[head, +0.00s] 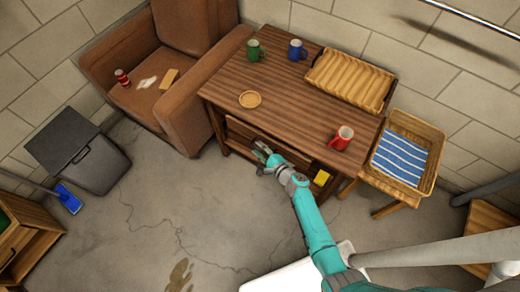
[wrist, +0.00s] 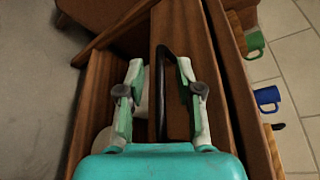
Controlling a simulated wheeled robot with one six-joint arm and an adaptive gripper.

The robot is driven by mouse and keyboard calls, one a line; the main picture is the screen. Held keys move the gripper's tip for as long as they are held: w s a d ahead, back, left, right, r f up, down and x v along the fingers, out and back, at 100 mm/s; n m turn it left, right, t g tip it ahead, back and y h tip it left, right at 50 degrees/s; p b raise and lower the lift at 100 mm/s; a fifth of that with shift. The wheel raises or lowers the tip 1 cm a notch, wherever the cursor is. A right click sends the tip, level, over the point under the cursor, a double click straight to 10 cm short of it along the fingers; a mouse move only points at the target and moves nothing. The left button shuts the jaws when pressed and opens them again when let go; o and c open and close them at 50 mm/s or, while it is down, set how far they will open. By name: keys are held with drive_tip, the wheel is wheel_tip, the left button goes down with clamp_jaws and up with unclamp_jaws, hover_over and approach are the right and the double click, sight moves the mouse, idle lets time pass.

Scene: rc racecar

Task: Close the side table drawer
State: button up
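The side table (head: 293,88) is a dark wooden table with a drawer under its top. The drawer front (head: 240,131) faces me, partly hidden by my arm. In the wrist view the drawer front (wrist: 184,45) has a long black handle (wrist: 164,75). My gripper (head: 264,152) is at the drawer front. In the wrist view my gripper (wrist: 160,75) is open, its fingers apart with the handle between them. I cannot tell whether the fingers touch the handle, or how far the drawer stands out.
A red mug (head: 341,138), green mug (head: 255,50), blue mug (head: 297,50), round coaster (head: 250,99) and ribbed wooden tray (head: 350,80) are on the tabletop. A brown armchair (head: 185,115) stands left, a basket (head: 427,150) right.

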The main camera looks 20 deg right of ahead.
sight(266, 142)
clamp_jaws()
drive_tip(key=shift+w+d, duration=0.7)
drive_tip(key=shift+d, duration=0.25)
drive_tip(key=shift+w+d, duration=0.65)
drive_tip(key=shift+d, duration=0.25)
unclamp_jaws()
drive_tip(key=v, duration=1.2)
